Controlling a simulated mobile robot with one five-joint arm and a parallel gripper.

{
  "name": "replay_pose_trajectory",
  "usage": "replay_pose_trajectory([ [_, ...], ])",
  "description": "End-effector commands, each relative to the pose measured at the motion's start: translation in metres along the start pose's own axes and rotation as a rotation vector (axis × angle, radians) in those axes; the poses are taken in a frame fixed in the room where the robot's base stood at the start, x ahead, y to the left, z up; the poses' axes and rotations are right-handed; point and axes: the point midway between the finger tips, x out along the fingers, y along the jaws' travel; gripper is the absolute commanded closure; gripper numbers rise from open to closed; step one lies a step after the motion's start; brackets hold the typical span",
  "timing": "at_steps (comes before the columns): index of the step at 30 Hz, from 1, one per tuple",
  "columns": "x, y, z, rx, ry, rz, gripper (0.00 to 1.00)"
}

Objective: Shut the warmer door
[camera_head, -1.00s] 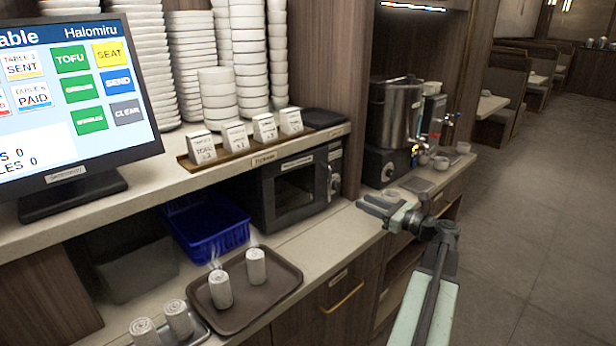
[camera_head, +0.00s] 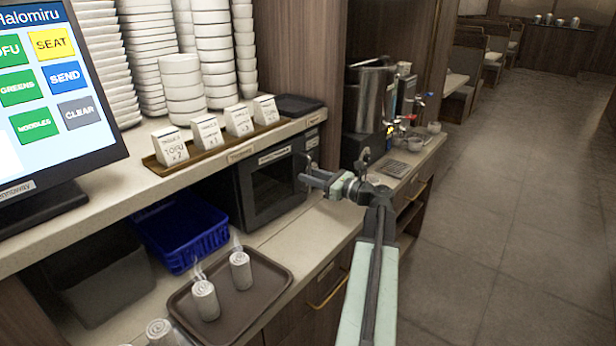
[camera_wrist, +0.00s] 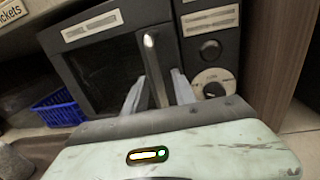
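The warmer is a dark boxy appliance (camera_head: 262,180) under the counter shelf. Its dark-windowed door (camera_head: 275,190) faces the aisle. I cannot tell whether the door is fully shut or slightly ajar. My gripper (camera_head: 310,172) is in front of the warmer's right side. In the wrist view my gripper (camera_wrist: 156,92) has its fingers apart, one on each side of the handle's line. Whether they touch the handle is not clear.
A control panel with a knob (camera_wrist: 212,82) is right of the door. A blue basket (camera_head: 182,235) and a brown tray (camera_head: 262,292) with rolled towels stand to the left. Order cards (camera_head: 205,133) line the shelf above. The floor (camera_head: 500,230) at right is clear.

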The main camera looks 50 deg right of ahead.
Motion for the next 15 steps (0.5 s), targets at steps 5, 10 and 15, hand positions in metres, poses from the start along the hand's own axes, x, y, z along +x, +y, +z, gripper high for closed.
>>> replay_pose_trajectory([
  [5,0.0067,0.0002,0.0000,0.000,0.000,0.000,0.67],
  [10,0.0064,0.0003,0.0000,0.000,0.000,0.000,0.73],
  [15,0.0064,0.0004,0.0000,0.000,0.000,0.000,1.00],
])
